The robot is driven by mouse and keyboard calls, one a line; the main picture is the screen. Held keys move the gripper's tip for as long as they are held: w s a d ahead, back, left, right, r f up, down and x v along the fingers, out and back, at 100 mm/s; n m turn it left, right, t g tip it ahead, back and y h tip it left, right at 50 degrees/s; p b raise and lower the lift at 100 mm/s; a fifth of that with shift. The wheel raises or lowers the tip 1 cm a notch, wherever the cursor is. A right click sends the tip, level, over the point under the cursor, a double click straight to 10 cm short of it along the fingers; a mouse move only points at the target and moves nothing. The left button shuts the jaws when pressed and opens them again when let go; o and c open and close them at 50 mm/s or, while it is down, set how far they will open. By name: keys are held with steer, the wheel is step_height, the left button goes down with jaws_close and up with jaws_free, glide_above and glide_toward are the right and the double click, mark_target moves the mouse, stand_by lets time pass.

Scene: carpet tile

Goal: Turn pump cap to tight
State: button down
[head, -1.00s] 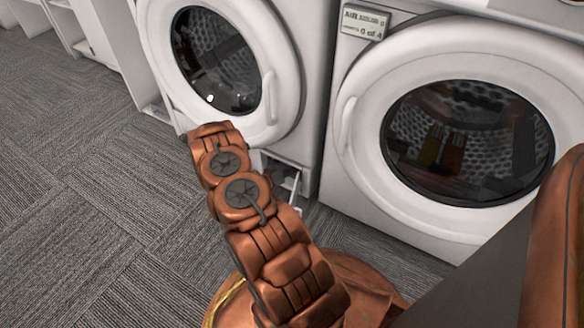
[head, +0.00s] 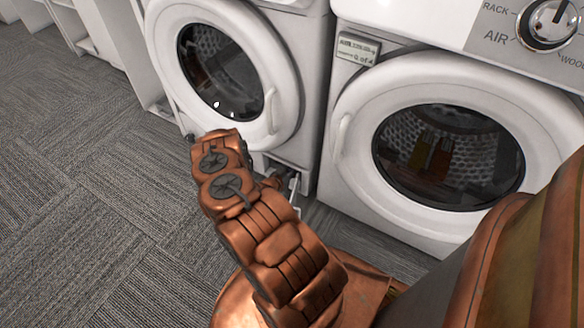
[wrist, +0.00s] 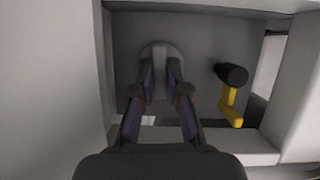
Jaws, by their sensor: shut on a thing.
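The pump cap (wrist: 160,51) is a round grey cap with a raised grip bar. It sits on the back wall of a recess, left of centre in the wrist view. My gripper (wrist: 160,68) has its two fingers on either side of the grip bar, shut on it. The fingers cover part of the cap, so how tight it is cannot be told. In the head view, my arm reaches down to the open recess (head: 296,177) low on the left washing machine (head: 308,120). The cap is hidden there.
A yellow piece with a black round end (wrist: 231,75) sits right of the cap. White recess walls stand close on both sides. The right machine (head: 345,190) stands beside the left one. Open carpet (head: 90,190) lies to the left.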

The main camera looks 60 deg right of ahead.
steer(key=shift+m+t, duration=0.3)
stand_by(0.5)
steer(key=c, duration=1.2)
jaws_free()
steer(key=shift+o, duration=0.2)
steer(key=v, duration=1.2)
steer(key=shift+p, duration=0.3)
